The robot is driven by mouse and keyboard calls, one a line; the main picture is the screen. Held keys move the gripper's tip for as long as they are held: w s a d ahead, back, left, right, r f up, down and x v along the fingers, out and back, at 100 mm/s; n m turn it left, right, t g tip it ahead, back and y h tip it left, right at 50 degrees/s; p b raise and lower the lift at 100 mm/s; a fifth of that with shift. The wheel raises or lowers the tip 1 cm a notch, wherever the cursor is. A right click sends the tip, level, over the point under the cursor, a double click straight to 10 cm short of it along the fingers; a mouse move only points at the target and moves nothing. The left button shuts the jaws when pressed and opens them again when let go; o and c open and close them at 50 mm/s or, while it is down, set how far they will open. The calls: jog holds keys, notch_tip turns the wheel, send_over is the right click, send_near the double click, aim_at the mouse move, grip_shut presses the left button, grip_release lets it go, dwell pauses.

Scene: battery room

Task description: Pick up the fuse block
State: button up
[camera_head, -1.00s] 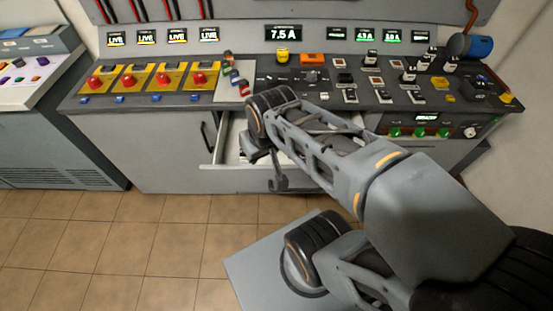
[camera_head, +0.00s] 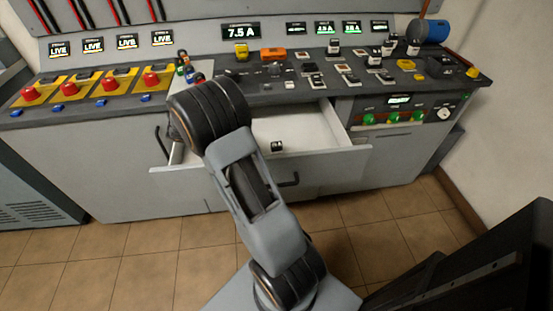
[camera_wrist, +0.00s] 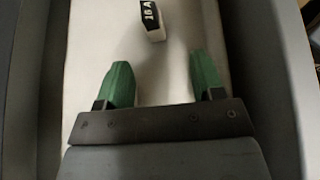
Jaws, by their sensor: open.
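The fuse block (camera_wrist: 152,22) is a small white block with a black top marked in white, perhaps "16 A". It lies on the pale floor of the open drawer, near the top of the wrist view. In the head view a small dark-and-white block (camera_head: 277,146), seemingly the same one, sits in the drawer (camera_head: 325,160). My gripper (camera_wrist: 163,76) is open and empty, its two green fingertips wide apart. The block is beyond the fingertips, roughly between their lines, and apart from them. In the head view my arm hides the gripper.
The grey drawer walls (camera_wrist: 238,60) rise on both sides of my gripper. Above the drawer is the console top, with red buttons (camera_head: 152,79), an orange block (camera_head: 273,54), several black-and-white blocks and a blue cylinder (camera_head: 428,32). Tiled floor lies in front.

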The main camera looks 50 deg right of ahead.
aim_at(279, 148)
jog(key=shift+w+d+f+n+g+h+b, duration=0.2)
jog(key=shift+d+f, duration=0.25)
jog(key=shift+f, duration=0.15)
jog(key=shift+w+d+f+n+g+h+b, duration=0.1)
jog(key=shift+d+f+h+b, duration=0.1)
jog(key=shift+d+f, duration=0.3)
jog(key=x, duration=0.7)
jog(key=shift+b, duration=0.4)
jog(key=shift+b+x, duration=0.6)
jog(key=shift+x, duration=2.6)
jog(key=shift+c, duration=0.2)
jog(key=c, duration=1)
